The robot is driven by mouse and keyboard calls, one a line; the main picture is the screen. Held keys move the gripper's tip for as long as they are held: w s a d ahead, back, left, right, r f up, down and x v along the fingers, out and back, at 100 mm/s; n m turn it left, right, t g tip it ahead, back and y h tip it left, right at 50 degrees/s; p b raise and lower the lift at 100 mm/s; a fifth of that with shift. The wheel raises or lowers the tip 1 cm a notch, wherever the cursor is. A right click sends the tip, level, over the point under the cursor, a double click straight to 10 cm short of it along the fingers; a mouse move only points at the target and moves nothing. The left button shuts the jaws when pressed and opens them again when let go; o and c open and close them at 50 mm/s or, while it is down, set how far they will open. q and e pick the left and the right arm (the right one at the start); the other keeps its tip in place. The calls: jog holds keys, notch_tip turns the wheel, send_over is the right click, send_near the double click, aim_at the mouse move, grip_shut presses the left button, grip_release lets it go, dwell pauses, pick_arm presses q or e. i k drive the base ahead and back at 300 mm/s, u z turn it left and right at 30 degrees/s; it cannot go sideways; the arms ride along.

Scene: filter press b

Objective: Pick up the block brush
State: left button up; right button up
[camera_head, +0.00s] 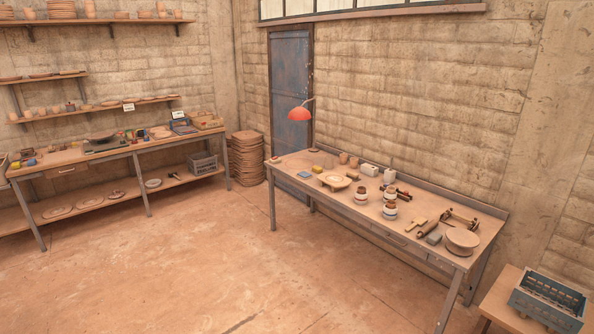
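I cannot tell for sure which item is the block brush at this distance. A small tan wooden piece with a short handle (415,224) lies on the right worktable (330,212), left of a brown roller-like tool (428,229). A grey block-shaped item (434,238) lies close to the roller-like tool. Several other small tools lie on the left bench (60,160), too small to make out. Neither of my grippers is in view.
A round wooden disc (462,239) and several small pots (390,210) stand on the right worktable. A grey crate (547,300) sits on a low table at lower right. The floor (170,270) between the benches is clear.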

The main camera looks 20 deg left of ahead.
aim_at(351, 174)
jog(key=u, duration=0.55)
jog(key=i, duration=3.1)
jog(key=u, duration=1.1)
jog(key=i, duration=3.45)
jog(key=z, duration=0.05)
